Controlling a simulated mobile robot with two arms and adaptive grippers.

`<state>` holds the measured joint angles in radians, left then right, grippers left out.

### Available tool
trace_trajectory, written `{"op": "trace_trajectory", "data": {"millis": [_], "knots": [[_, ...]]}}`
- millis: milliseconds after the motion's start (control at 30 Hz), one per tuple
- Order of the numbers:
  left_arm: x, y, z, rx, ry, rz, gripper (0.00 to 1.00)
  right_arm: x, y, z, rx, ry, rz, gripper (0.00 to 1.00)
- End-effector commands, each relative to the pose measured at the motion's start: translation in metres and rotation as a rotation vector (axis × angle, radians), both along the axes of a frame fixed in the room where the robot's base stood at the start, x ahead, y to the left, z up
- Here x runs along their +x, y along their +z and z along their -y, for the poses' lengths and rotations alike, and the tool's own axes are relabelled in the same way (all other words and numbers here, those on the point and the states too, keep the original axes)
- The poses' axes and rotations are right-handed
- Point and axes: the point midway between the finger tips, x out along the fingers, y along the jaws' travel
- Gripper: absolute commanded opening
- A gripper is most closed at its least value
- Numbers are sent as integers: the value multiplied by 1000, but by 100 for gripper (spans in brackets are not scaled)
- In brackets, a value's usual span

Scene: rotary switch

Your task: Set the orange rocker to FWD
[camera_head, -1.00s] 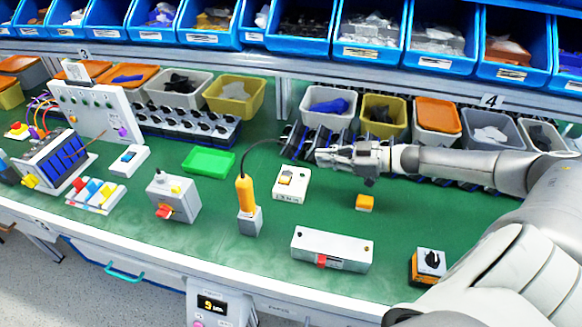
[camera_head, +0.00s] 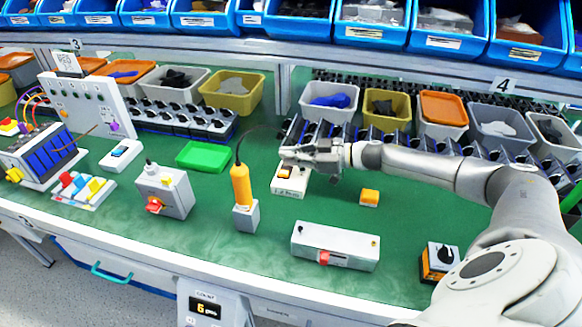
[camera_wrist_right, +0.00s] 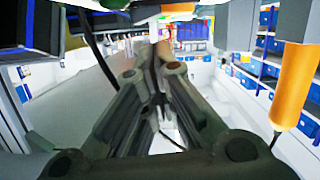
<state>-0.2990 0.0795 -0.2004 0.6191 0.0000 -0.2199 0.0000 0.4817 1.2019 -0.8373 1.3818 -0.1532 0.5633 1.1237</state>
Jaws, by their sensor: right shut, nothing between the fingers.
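The orange rocker (camera_head: 285,174) sits on a small white switch box (camera_head: 290,187) with printed marks on its front edge, on the green bench. My right gripper (camera_head: 287,155) is shut and empty. It is at the box's back edge, just above and behind the rocker, and partly covers the box's top. I cannot tell whether the fingers touch the rocker. In the right wrist view the closed fingers (camera_wrist_right: 156,75) fill the middle, and the rocker does not show there. The rocker's position and the printed words are too small to read. My left gripper is out of view.
An orange-handled tool (camera_head: 241,187) stands left of the box, its cable rising behind. A grey box with a red switch (camera_head: 335,247) is in front. A green tray (camera_head: 204,156) lies left. Bins line the back.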

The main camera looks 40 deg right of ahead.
Motion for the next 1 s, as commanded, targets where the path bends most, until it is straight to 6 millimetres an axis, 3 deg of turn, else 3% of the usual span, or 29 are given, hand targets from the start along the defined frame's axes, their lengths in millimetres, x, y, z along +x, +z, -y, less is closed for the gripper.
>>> {"op": "trace_trajectory", "data": {"millis": [100, 333, 667, 867, 1000], "knots": [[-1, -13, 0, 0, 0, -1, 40, 1, -11, 1, 0, 0, 0, 0], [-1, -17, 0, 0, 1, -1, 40, 1, -13, 2, 0, 0, 0, 0], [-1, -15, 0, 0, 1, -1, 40, 1, -12, 2, 4, 0, -3, 0], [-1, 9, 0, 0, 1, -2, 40, 2, -15, 2, 87, -2, -72, 0], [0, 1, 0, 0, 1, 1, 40, 1, -21, 2, 85, 0, -73, 0]]}}
